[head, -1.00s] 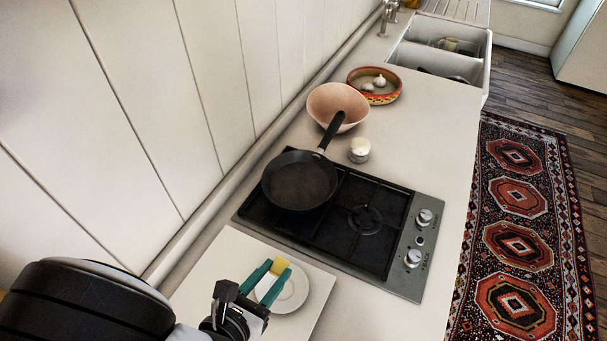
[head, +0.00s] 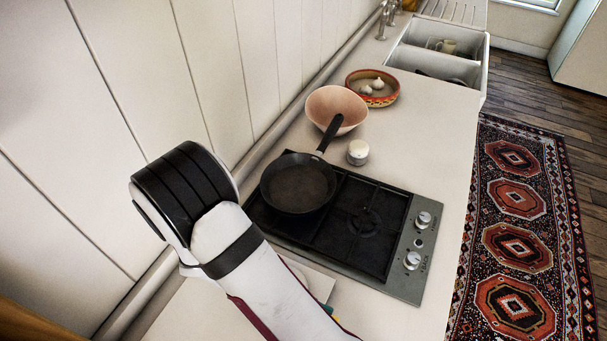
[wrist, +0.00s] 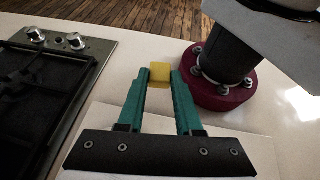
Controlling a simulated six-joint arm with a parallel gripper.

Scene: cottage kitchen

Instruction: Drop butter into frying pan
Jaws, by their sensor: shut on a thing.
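The butter (wrist: 160,73) is a small yellow block in the wrist view. My gripper (wrist: 160,80) has its two green fingers shut on it, one on each side, and holds it at the fingertips. The black frying pan (head: 298,186) sits on the left part of the hob in the head view, its handle pointing up and right toward the back. Its inside looks empty.
The hob (head: 385,262) has knobs on its right side. A pink bowl (head: 337,103), a small white-topped jar (head: 358,152) and a patterned dish with garlic (head: 372,88) stand behind the pan. A sink (head: 440,50) is further back. The counter right of the jar is clear.

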